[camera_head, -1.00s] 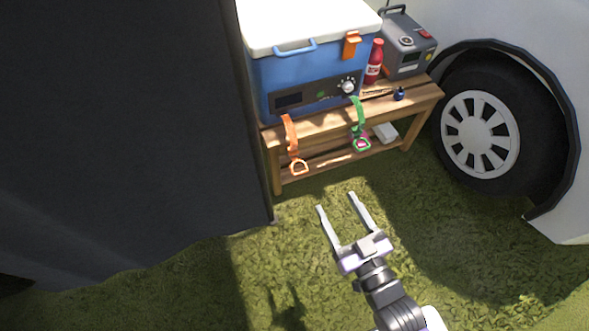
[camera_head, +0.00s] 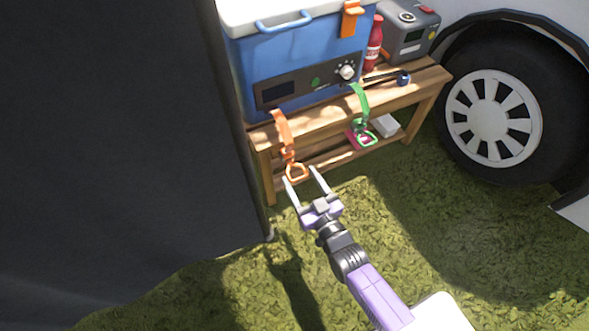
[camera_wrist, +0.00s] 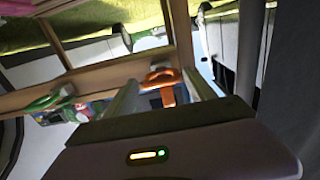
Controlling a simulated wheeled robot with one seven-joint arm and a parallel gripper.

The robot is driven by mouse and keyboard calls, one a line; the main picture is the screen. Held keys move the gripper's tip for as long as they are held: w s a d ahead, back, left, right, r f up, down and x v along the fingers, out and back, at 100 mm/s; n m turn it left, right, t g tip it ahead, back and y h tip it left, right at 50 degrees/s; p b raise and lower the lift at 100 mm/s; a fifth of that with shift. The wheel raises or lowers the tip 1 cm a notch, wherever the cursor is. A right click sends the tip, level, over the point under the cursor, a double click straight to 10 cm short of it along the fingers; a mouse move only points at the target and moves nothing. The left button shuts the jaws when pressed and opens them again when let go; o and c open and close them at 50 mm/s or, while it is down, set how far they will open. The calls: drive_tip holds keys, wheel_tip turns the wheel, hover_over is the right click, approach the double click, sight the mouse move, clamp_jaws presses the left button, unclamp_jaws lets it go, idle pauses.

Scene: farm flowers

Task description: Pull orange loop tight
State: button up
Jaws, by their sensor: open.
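The orange loop (camera_head: 297,172) hangs at the lower end of an orange strap (camera_head: 283,133) over the front edge of the wooden bench, below the blue cooler. My gripper (camera_head: 302,174) is open, with its two fingers pointing up toward the loop and one on either side of it in the head view. In the wrist view the orange loop (camera_wrist: 160,78) shows beyond and between the open fingers (camera_wrist: 161,92). I cannot tell whether the loop lies between the fingertips in depth. No contact is visible.
A green strap with a loop (camera_head: 362,127) hangs to the right on the same bench (camera_head: 325,123). The blue cooler (camera_head: 300,65), red bottle (camera_head: 374,45) and grey box (camera_head: 408,32) stand on it. A dark panel (camera_head: 120,150) is close on the left. Grass is clear in front.

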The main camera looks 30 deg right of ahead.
drive_tip(key=shift+w+b, duration=0.55)
drive_tip(key=shift+w, duration=1.45)
